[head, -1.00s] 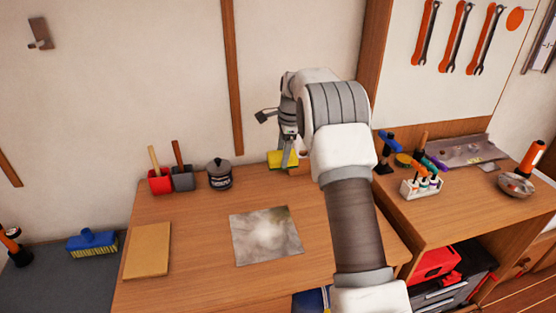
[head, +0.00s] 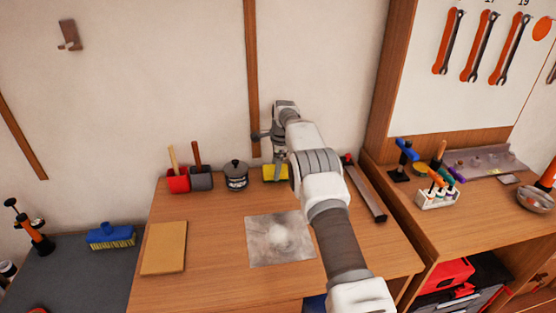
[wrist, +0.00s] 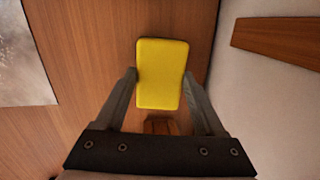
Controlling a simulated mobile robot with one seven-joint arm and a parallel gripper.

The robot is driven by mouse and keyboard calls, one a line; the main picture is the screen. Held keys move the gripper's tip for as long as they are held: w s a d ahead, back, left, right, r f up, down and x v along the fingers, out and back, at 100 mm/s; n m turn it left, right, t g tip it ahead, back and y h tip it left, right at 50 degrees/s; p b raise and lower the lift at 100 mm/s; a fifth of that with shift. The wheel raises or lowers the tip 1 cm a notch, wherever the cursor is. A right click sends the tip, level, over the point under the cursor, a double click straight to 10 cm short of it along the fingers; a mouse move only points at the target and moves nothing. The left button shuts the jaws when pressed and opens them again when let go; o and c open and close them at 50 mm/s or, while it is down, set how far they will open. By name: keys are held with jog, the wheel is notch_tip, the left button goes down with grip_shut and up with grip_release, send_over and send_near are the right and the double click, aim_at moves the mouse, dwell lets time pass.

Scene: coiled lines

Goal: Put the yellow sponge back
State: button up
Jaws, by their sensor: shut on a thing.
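The yellow sponge (wrist: 160,72) is between the two fingers of my gripper (wrist: 160,90) in the wrist view, and the fingers press on its sides. In the head view the yellow sponge (head: 270,173) shows at the back of the wooden table, to the right of the dark lidded pot, partly hidden by my arm. My gripper (head: 278,170) points down there, near the wall. Whether the sponge touches the table is hard to tell.
A red box (head: 178,180), a grey box (head: 201,178) and a dark pot (head: 236,175) stand left of the sponge. A grey sheet (head: 280,240) and a tan board (head: 164,248) lie in front. A small brown wooden block (wrist: 160,126) is near the gripper. A long dark bar (head: 365,190) lies right.

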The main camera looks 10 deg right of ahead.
jog(key=shift+f, duration=0.4)
jog(key=o, duration=1.3)
jog(key=shift+f, duration=0.1)
